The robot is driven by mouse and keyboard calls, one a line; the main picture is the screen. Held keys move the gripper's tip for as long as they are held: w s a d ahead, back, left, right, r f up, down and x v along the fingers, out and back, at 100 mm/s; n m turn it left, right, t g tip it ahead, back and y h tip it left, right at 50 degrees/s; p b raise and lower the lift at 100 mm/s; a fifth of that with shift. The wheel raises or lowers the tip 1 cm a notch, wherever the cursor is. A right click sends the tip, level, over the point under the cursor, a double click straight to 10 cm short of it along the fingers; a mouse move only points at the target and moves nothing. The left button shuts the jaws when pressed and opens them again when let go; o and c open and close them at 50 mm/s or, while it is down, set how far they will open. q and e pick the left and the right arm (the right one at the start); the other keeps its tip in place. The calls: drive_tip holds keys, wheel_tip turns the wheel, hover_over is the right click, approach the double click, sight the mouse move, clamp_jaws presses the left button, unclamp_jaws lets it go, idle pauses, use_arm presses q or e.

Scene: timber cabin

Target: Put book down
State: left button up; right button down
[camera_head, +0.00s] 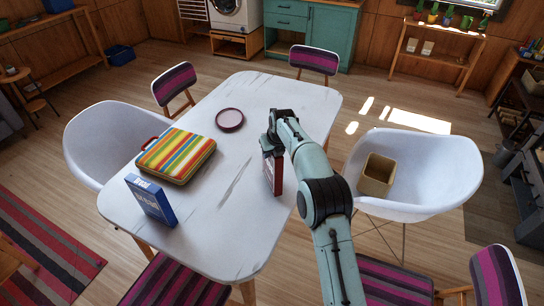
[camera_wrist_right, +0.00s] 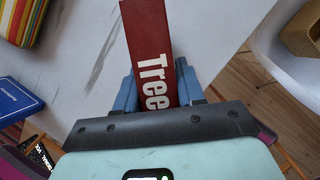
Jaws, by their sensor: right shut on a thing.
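A dark red book (camera_head: 272,172) with white lettering is held by my right gripper (camera_head: 272,144) over the right side of the white table (camera_head: 240,185). In the right wrist view the red book (camera_wrist_right: 148,45) shows its spine, reading "Tree", between the two blue fingers of the gripper (camera_wrist_right: 154,88). The book looks upright in the head view. I cannot tell whether its lower edge touches the tabletop. My left gripper is not in view.
A striped case (camera_head: 177,155), a blue box-like book (camera_head: 151,200) and a dark red plate (camera_head: 230,120) are on the table. White chairs (camera_head: 425,165) and (camera_head: 105,150) flank it; the right one holds a tan bin (camera_head: 377,175). The table's middle is clear.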

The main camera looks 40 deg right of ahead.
drive_tip(key=shift+f, duration=0.6)
drive_tip(key=shift+f, duration=0.15)
drive_tip(key=c, duration=0.7)
unclamp_jaws()
drive_tip(key=v, duration=1.2)
